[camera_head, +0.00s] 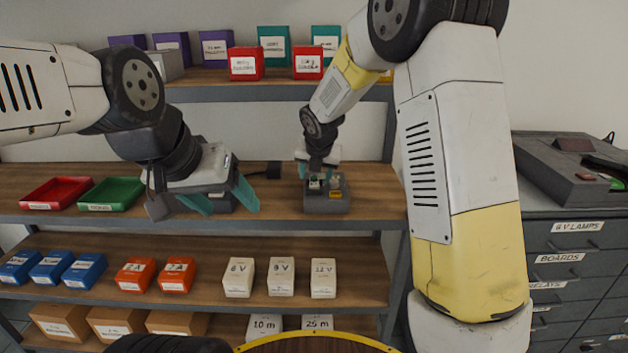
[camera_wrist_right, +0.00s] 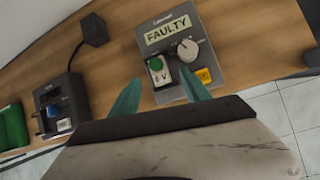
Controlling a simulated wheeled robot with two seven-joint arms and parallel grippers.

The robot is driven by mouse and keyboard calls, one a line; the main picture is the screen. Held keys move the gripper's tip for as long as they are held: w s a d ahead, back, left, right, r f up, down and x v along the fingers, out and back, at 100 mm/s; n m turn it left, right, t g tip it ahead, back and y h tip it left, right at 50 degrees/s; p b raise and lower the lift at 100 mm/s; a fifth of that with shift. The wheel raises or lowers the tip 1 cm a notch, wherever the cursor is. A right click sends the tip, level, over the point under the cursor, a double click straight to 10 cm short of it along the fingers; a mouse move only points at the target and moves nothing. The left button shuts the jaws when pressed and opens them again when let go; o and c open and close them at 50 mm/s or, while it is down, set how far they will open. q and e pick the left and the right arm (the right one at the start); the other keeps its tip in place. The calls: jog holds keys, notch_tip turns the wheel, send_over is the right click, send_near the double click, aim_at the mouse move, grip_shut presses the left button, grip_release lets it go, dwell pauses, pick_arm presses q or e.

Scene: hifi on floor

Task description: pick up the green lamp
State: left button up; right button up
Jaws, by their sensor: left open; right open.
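The green lamp (camera_wrist_right: 155,64) is a small round green cap on a white block marked "6 V". The block sits on a grey box (camera_wrist_right: 228,47) labelled "FAULTY", which also has a dial. In the head view the grey box (camera_head: 327,207) stands on the upper wooden shelf. My right gripper (camera_wrist_right: 160,93) is open, with its teal fingertips apart near the lamp's block and nothing held. In the head view my right gripper (camera_head: 317,168) is at the box, its fingertips hard to make out. My left gripper (camera_head: 222,198) is open over the same shelf, further left.
A second dark device (camera_wrist_right: 60,107) stands left of the grey box, partly behind my left gripper in the head view. A black block (camera_wrist_right: 94,29) lies behind. Red (camera_head: 55,192) and green (camera_head: 112,193) trays sit at the shelf's left. Grey drawers (camera_head: 570,245) stand right.

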aim_at(314, 182)
jog(key=x, duration=0.3)
jog(key=shift+w+f, duration=0.1)
jog(key=shift+f, duration=0.15)
jog(key=shift+c, duration=0.2)
grip_shut()
jog(key=shift+r, duration=0.1)
